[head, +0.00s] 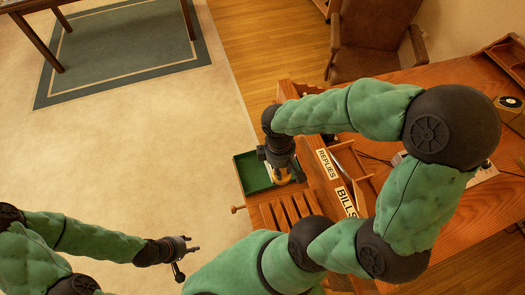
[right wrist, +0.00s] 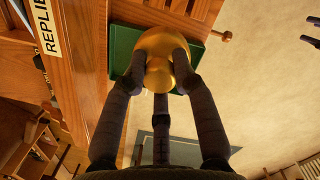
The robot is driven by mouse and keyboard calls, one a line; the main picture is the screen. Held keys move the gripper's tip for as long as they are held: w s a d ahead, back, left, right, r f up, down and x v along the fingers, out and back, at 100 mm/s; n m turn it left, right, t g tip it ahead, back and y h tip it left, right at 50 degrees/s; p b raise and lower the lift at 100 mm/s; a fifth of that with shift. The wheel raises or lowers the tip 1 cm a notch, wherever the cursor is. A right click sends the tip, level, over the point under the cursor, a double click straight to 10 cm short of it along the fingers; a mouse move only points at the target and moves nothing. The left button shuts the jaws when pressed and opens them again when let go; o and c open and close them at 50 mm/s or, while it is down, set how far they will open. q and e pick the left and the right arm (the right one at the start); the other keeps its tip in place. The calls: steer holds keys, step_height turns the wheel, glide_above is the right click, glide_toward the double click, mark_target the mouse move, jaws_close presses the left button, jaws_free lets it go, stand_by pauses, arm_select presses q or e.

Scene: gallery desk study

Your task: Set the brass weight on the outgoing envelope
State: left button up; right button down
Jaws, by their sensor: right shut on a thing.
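The brass weight (right wrist: 163,45) is rounded and golden, with a narrower knob, and the fingers of my right gripper (right wrist: 161,68) are closed around it. In the head view the right gripper (head: 280,172) points down over a green-lined tray (head: 245,162) at the desk's left side, and a little of the weight shows below it. I cannot tell whether the weight touches the green surface. My left gripper (head: 189,258) is open and empty, over the floor left of the desk. I cannot make out an outgoing envelope in either view.
The wooden desk (head: 440,85) carries racks labelled REPLIES (head: 327,164) and BILLS (head: 346,201). A slatted wooden part (head: 285,212) lies just in front of the green tray. My right arm hides much of the desk. A brown chair (head: 372,40) stands behind. Carpet at left is open.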

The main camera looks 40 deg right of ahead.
steer(key=w+d+f+b, duration=0.1)
steer(key=w+f, duration=0.2)
steer(key=w, duration=0.1)
steer(key=w+d+f+b, duration=0.1)
steer(key=w+d+f, duration=0.1)
steer(key=w+f, duration=0.1)
steer(key=w+d+f+b, duration=0.1)
steer(key=w+f, duration=0.2)
steer(key=w, duration=0.2)
steer(key=shift+w+d+f, duration=0.1)
steer(key=shift+w+d, duration=0.05)
steer(key=shift+d, duration=0.05)
steer(key=shift+w+f, duration=0.25)
steer(key=shift+f, duration=0.05)
steer(key=shift+d+f+b, duration=0.1)
steer(key=shift+f+b, duration=0.45)
steer(key=shift+f, duration=0.95)
steer(key=shift+f, duration=0.1)
steer(key=shift+f, duration=0.15)
steer(key=c, duration=1)
jaws_free()
